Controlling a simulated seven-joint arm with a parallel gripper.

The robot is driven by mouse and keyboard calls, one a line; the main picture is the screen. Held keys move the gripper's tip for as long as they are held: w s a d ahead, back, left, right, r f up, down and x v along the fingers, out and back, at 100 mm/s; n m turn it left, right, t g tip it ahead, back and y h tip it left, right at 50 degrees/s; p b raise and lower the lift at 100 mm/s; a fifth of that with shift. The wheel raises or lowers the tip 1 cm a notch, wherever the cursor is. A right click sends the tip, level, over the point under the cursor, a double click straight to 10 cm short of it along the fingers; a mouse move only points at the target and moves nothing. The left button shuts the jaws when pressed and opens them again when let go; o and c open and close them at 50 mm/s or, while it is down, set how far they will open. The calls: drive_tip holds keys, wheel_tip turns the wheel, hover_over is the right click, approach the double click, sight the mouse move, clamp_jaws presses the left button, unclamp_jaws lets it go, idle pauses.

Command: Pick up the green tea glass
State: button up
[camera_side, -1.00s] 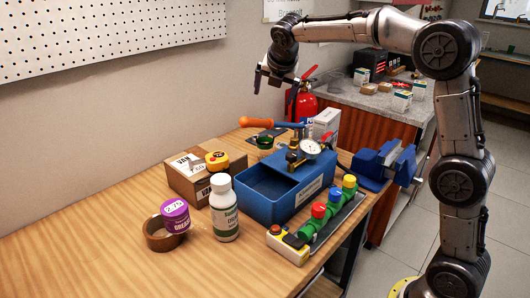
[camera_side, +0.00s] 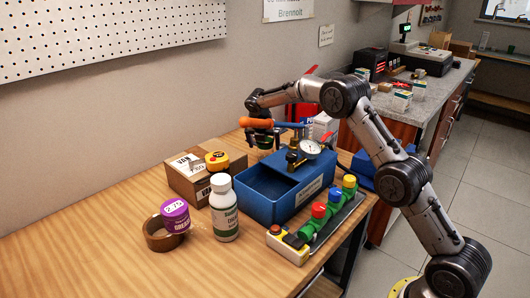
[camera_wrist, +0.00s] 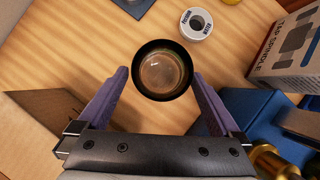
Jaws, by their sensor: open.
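The green tea glass (camera_wrist: 162,70) stands on the wooden table, seen from above in the wrist view as a dark round rim with a paler inside. In the side view the glass (camera_side: 264,142) shows only partly, behind the blue tester and under my gripper. My gripper (camera_wrist: 161,77) is open, its two purple fingers on either side of the near part of the glass, with small gaps visible.
The blue tester (camera_side: 262,205) with its gauge (camera_side: 312,147) stands close by. Bare table lies left of the glass.

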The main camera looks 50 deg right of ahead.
sight(265, 148)
drive_tip(key=shift+x, duration=1.55)
drive_tip(key=shift+c, duration=0.2)
drive_tip(key=shift+r, duration=0.1)
drive_tip(key=c, duration=1.3)
drive_tip(key=shift+r, duration=0.1)
wheel_tip(265, 148, up, 18)
drive_tip(key=shift+f, duration=0.1)
